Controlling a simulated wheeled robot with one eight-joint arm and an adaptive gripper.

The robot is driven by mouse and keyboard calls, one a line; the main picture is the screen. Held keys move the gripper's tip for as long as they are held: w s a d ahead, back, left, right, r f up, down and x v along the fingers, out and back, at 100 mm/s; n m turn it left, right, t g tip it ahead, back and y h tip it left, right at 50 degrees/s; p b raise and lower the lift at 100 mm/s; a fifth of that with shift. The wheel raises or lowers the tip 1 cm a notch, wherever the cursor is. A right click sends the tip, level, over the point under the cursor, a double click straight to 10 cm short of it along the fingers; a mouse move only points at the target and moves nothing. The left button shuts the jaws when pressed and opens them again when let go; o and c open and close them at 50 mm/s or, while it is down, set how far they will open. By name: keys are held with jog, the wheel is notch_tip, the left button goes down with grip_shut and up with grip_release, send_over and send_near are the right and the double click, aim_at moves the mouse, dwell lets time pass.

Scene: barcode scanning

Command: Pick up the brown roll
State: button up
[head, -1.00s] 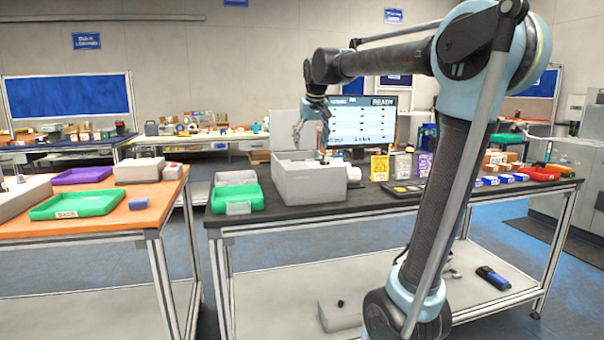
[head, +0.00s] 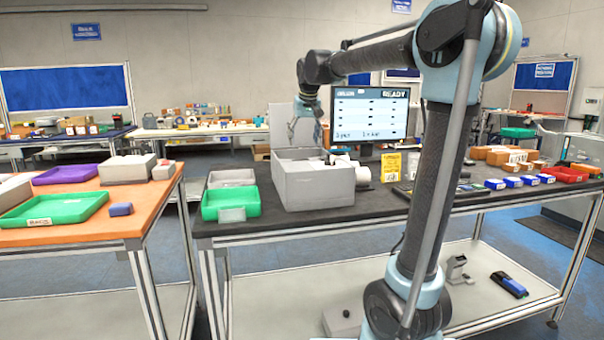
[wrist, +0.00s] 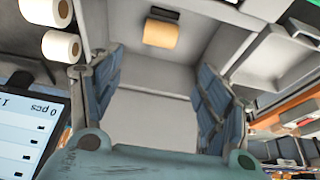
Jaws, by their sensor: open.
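The brown roll (wrist: 160,33) lies inside the grey box (head: 314,190), near one end wall, in the wrist view. The box walls hide it in the head view. My gripper (wrist: 158,80) is open and empty, its two blue-grey fingers spread wide on either side of the pale box floor. The roll shows beyond the fingertips, apart from them. In the head view my gripper (head: 305,122) hangs above the back of the box, pointing down.
A monitor (head: 370,115) stands behind the box. A green tray (head: 230,205) lies left of it. A yellow packet (head: 391,167) stands to the right.

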jog(key=x, duration=0.7)
jog(key=shift+d, duration=0.1)
jog(key=shift+s+d+x, duration=0.1)
jog(key=shift+d+x, duration=0.05)
jog(key=shift+x, duration=1.4)
jog(key=shift+s+d+x, duration=0.1)
jog(key=shift+d+x, duration=0.05)
jog(key=shift+x, duration=1.4)
jog(key=shift+a, duration=0.2)
jog(key=c, duration=1)
